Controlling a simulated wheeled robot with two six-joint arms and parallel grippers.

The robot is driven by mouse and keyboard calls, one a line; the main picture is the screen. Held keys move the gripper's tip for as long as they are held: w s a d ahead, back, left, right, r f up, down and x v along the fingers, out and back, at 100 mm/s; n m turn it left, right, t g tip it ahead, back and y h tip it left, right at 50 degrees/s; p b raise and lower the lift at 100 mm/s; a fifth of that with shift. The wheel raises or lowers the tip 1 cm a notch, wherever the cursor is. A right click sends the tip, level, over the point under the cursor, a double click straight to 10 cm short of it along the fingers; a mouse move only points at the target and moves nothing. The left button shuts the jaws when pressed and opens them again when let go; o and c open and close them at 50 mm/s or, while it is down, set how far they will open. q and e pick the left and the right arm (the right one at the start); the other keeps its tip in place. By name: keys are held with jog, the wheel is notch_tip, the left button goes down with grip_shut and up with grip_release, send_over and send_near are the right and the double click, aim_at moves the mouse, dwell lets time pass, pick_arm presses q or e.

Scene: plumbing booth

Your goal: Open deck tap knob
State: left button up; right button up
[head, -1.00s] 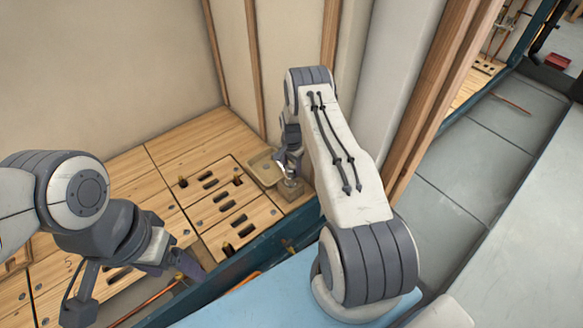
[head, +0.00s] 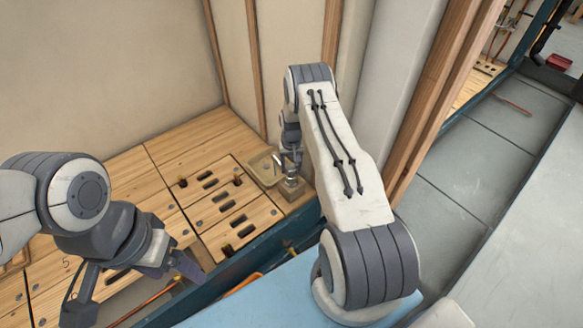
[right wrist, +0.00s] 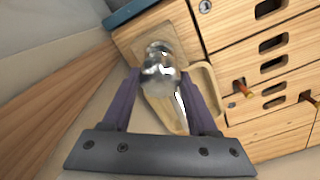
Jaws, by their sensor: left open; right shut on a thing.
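The deck tap, a shiny metal body with a rounded knob (right wrist: 160,76), stands on a square wooden block (right wrist: 128,38) in the right wrist view. In the head view the block (head: 292,187) sits at the right end of the wooden deck. My right gripper (right wrist: 163,88) reaches down over the tap, with a purple finger on each side of it, and is shut on the knob. My arm hides part of the tap in the head view. My left gripper (head: 135,285) is open and empty at the lower left, over the front of the deck.
Slotted wooden panels (head: 225,205) with small brass stubs fill the deck's middle. A dark teal rail (head: 262,252) runs along the front edge. Wall studs and a pale column stand close behind my right arm.

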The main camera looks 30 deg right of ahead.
aim_at(290, 166)
jog(key=shift+a+n, duration=0.1)
jog(key=shift+n, duration=1.4)
jog(key=shift+w, duration=0.1)
jog(key=o, duration=1.4)
notch_tip(290, 166, up, 10)
jog(key=p, duration=0.2)
jog(key=shift+r+p, duration=0.25)
jog(key=shift+p, duration=0.05)
